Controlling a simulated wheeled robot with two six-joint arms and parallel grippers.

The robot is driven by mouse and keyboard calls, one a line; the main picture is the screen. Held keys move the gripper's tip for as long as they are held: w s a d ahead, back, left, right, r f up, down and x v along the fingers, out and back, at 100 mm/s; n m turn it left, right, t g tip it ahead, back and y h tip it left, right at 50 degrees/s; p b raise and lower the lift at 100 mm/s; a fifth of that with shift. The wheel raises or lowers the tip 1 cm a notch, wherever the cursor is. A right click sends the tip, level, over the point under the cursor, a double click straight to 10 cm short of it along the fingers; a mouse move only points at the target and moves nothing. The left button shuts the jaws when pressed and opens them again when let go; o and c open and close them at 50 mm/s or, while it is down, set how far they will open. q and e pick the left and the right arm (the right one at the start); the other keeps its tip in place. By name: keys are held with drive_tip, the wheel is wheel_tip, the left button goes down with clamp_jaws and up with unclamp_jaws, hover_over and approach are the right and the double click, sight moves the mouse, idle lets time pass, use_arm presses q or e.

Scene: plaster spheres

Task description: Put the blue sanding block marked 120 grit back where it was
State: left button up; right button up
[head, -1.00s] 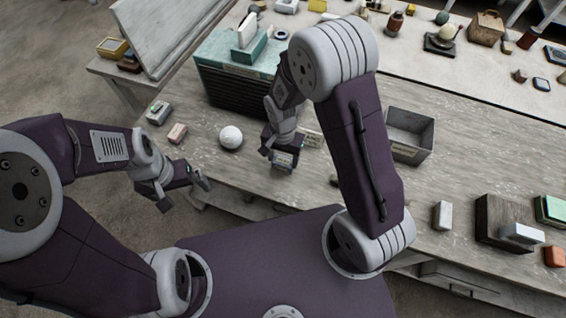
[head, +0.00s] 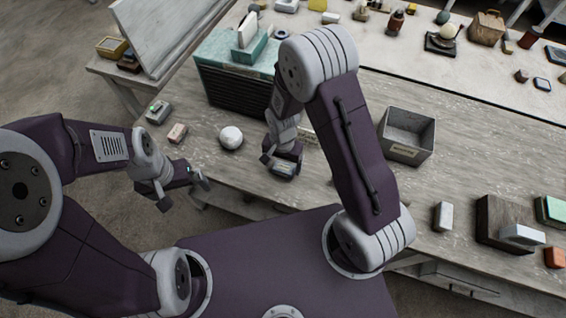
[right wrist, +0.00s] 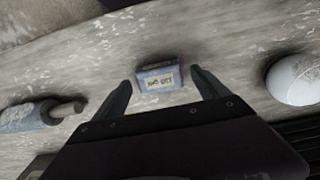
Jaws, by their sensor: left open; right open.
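The blue sanding block (right wrist: 158,81) lies on the worn wooden bench, with a pale label reading 120 grit upside down in the right wrist view. In the head view it (head: 285,169) shows only partly, at the bench's near side under my right gripper (head: 282,163). In the right wrist view my right gripper (right wrist: 161,80) is open, its fingers on either side of the block with small gaps. My left gripper (head: 185,192) is open and empty, in front of the bench's near left edge.
A white plaster sphere (head: 231,138) sits left of the block. A grey open bin (head: 407,135) stands to the right. A blue-grey tool with a wooden end (right wrist: 35,114) lies near the block. A small eraser-like block (head: 177,133) lies farther left.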

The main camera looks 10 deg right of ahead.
sight(283, 168)
wheel_tip(283, 168, up, 12)
drive_tip(key=s+d+r+n+t, duration=0.1)
drive_tip(key=s+d+n, duration=0.5)
drive_tip(key=s+d, duration=0.1)
drive_tip(key=shift+s+d+r+n, duration=0.2)
drive_tip(key=shift+s+r+n, duration=0.1)
drive_tip(key=shift+s, duration=0.2)
